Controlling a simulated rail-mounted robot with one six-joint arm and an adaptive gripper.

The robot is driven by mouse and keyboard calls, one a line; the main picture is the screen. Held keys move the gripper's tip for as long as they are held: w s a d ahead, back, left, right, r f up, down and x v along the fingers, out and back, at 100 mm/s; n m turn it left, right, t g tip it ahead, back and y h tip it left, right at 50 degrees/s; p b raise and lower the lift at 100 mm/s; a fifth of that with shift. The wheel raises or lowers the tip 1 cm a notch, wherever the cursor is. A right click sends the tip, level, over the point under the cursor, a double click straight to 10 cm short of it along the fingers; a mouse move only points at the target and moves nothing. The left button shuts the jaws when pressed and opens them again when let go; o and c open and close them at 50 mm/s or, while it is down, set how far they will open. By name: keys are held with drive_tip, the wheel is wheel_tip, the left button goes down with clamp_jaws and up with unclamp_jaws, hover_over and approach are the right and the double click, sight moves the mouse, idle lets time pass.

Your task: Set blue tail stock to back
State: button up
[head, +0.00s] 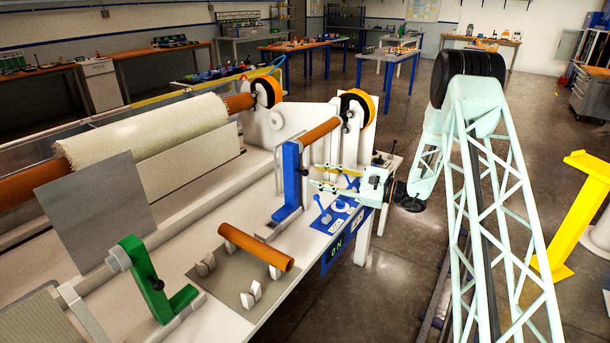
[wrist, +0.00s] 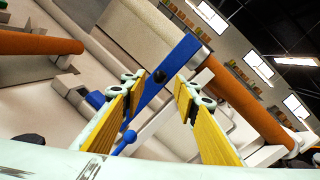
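The blue tail stock (head: 291,180) stands upright on the white machine bed, at the near end of an orange roller (head: 320,130). In the wrist view the blue tail stock (wrist: 168,72) lies diagonally ahead, partly behind the fingers. My gripper (head: 315,175) is just right of the blue upright in the head view, its yellow-padded fingers spread and pointing at it. In the wrist view my gripper (wrist: 160,78) is open, with a part of the blue post showing between the fingertips. I cannot tell whether a finger touches it.
A blue-knobbed lever (head: 320,203) and a blue control panel (head: 340,216) lie below my gripper. A loose orange tube (head: 255,247) rests on a grey plate. A green stock (head: 145,275) stands nearer the front. A fabric roll (head: 150,132) lies left.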

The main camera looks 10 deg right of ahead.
sight(305, 172)
drive_tip(key=shift+b+x, duration=0.35)
drive_tip(key=shift+x, duration=2.65)
drive_tip(key=shift+c, duration=0.7)
clamp_jaws()
